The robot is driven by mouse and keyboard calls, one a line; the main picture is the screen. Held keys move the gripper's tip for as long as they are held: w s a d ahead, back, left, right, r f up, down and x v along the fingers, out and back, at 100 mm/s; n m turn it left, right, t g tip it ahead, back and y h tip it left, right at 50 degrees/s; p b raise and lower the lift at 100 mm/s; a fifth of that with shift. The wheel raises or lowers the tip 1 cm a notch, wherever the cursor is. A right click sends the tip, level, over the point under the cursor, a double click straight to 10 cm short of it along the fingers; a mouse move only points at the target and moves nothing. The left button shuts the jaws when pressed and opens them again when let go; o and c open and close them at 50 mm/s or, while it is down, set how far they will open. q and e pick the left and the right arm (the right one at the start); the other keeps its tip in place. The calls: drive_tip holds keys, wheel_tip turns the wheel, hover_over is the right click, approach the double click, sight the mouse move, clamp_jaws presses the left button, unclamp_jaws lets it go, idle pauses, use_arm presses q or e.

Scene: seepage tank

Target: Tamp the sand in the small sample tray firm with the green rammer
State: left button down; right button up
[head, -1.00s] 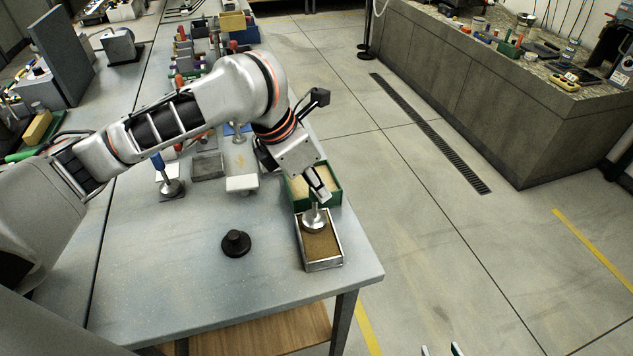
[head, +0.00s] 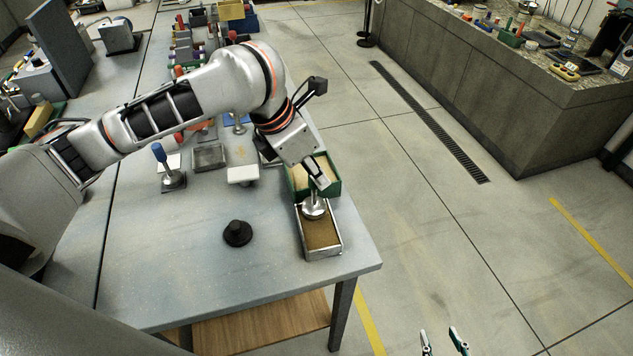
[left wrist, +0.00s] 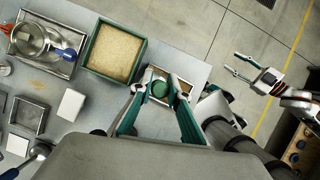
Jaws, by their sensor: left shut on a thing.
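My left gripper (head: 318,180) is shut on the green rammer, over the far end of the small sample tray (head: 341,243). The rammer's round metal foot (head: 313,211) is at the tray's far end; I cannot tell whether it presses on the brown sand (head: 321,235). In the left wrist view the green rammer top (left wrist: 160,89) sits between the fingers, with the tray partly hidden behind them. My right gripper (head: 440,340) is open and empty over the floor, right of the table; it also shows in the left wrist view (left wrist: 233,64).
A green-walled sand box (head: 337,186) stands just behind the tray. A blue-handled rammer (head: 160,155) stands further left, near a grey tray (head: 209,157) and a white block (head: 243,175). A black knobbed piece (head: 237,233) sits left of the tray. The front tabletop is clear.

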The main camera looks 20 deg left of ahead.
idle(0.3)
use_arm(q)
drive_tip(key=shift+p, duration=0.6)
drive_tip(key=shift+f, duration=0.2)
drive_tip(key=shift+f+b, duration=0.3)
drive_tip(key=shift+f, duration=0.25)
idle(0.5)
drive_tip(key=shift+f, duration=0.2)
idle(0.6)
drive_tip(key=shift+r+p, duration=0.95)
drive_tip(key=shift+r, duration=0.4)
